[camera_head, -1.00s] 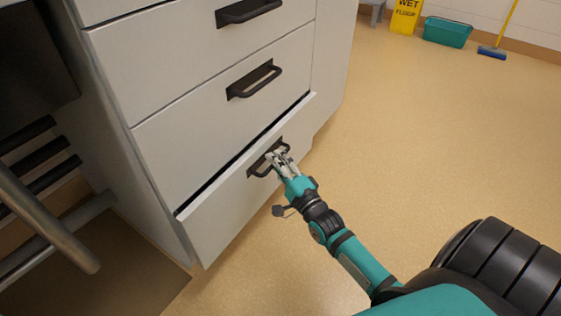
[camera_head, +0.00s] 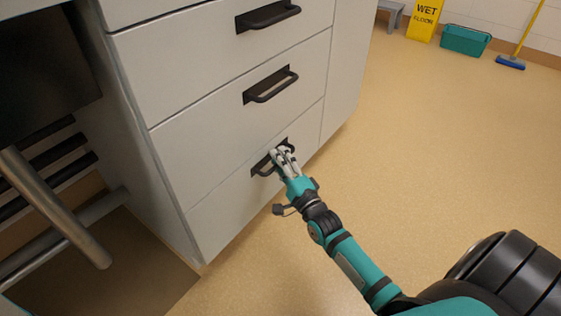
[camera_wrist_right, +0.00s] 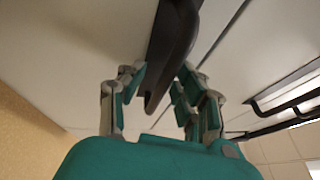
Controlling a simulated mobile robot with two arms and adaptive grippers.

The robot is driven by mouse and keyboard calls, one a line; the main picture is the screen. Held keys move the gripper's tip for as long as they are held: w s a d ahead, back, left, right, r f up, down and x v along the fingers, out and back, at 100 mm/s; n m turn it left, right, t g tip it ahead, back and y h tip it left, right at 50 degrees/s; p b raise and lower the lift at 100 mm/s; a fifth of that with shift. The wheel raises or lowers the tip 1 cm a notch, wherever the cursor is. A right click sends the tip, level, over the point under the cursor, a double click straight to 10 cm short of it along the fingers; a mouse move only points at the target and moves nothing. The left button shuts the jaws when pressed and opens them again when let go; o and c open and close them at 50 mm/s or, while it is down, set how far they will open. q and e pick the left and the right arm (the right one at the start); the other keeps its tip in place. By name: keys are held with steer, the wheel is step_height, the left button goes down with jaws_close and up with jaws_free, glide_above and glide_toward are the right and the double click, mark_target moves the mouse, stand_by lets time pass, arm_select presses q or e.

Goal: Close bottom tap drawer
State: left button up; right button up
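The bottom drawer (camera_head: 232,208) is the lowest front of the white cabinet. Its front looks flush with the cabinet face, with no open gap along its top edge. Its dark bar handle (camera_head: 263,166) is partly covered by my right gripper (camera_head: 283,155). In the right wrist view the handle (camera_wrist_right: 172,45) runs between the fingers of my right gripper (camera_wrist_right: 162,75). The fingertips lean in and appear to press on the handle from both sides. My left gripper is not in view.
Above are a middle drawer with a handle (camera_head: 271,84) and a top drawer with a handle (camera_head: 268,15), both shut. Metal bars (camera_head: 55,205) stand at the left. The floor to the right is clear up to a yellow sign (camera_head: 424,18), a teal bin (camera_head: 465,40) and a broom (camera_head: 511,62).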

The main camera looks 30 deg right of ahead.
steer(key=s+f, duration=0.2)
steer(key=s, duration=1)
steer(key=shift+w, duration=0.1)
